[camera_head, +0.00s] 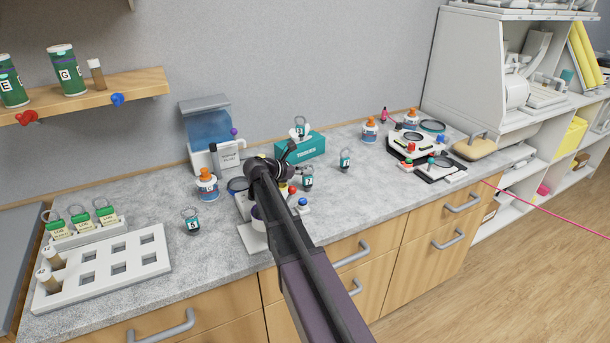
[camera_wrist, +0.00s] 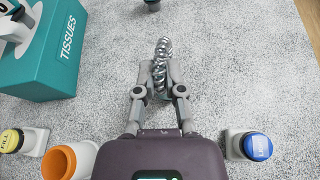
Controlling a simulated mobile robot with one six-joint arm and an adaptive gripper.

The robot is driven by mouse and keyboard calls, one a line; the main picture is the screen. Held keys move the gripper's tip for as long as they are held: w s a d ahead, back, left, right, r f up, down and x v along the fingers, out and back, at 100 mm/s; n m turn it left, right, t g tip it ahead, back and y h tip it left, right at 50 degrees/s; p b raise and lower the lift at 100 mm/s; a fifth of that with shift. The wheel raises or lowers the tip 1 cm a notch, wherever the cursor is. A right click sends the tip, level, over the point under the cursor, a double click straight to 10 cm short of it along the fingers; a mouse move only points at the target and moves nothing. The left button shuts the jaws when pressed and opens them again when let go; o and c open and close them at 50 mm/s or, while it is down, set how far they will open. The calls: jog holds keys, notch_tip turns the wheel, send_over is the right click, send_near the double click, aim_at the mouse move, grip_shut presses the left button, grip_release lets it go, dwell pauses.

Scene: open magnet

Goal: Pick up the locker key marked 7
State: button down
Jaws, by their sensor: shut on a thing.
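The locker key marked 7 (camera_head: 307,183) shows in the head view just right of my wrist, below the tissue box. It has a dark teal tag with a small white label and a ring on top. My gripper (camera_head: 297,169) is at that ring. In the wrist view my gripper (camera_wrist: 160,92) is shut on the key's silver coiled ring (camera_wrist: 161,62), seen edge-on. The tag is hidden in the wrist view, and I cannot tell whether the key is clear of the counter.
Similar keys stand at front left (camera_head: 191,222) and to the right (camera_head: 345,159); another is at the tissue box (camera_head: 300,147).

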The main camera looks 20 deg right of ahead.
jog(key=shift+r, duration=0.1)
notch_tip(320, 180, up, 10)
jog(key=p, duration=1)
